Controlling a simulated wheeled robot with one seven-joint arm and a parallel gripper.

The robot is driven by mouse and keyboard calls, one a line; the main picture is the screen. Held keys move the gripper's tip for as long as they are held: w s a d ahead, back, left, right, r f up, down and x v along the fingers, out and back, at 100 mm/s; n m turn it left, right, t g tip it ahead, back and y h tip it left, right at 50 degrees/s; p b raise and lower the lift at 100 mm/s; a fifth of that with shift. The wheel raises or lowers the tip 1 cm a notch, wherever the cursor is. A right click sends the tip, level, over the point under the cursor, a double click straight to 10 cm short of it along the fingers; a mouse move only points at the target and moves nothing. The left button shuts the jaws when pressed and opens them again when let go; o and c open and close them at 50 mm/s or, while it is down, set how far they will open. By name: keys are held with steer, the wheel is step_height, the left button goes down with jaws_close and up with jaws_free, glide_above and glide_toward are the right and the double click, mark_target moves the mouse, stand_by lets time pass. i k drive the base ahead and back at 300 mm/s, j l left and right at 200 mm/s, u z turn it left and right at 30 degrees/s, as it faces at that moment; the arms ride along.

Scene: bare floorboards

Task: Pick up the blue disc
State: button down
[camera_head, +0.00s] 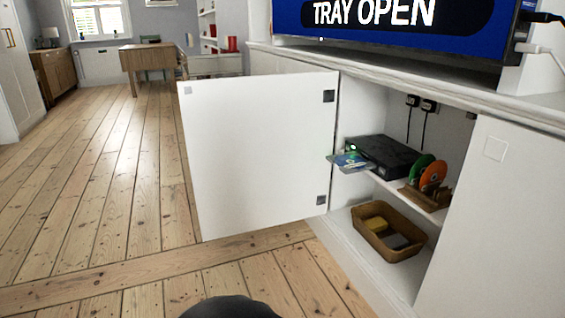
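A blue disc (350,159) lies flat on the open tray of a black disc player (386,155). The player stands on the upper shelf inside the open white cabinet. The tray sticks out to the left, past the shelf's front edge, close to the open door. My gripper is not in view. A dark rounded shape at the bottom edge is probably a part of my own body.
The white cabinet door (262,150) stands wide open left of the tray. A wooden rack (417,198) holds a green disc (420,168) and an orange disc (433,176). A basket (402,252) sits below. The screen (400,27) reads "TRAY OPEN". Floorboards at left are clear.

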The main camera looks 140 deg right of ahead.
mark_target(345, 161)
steer(key=z, duration=4.85)
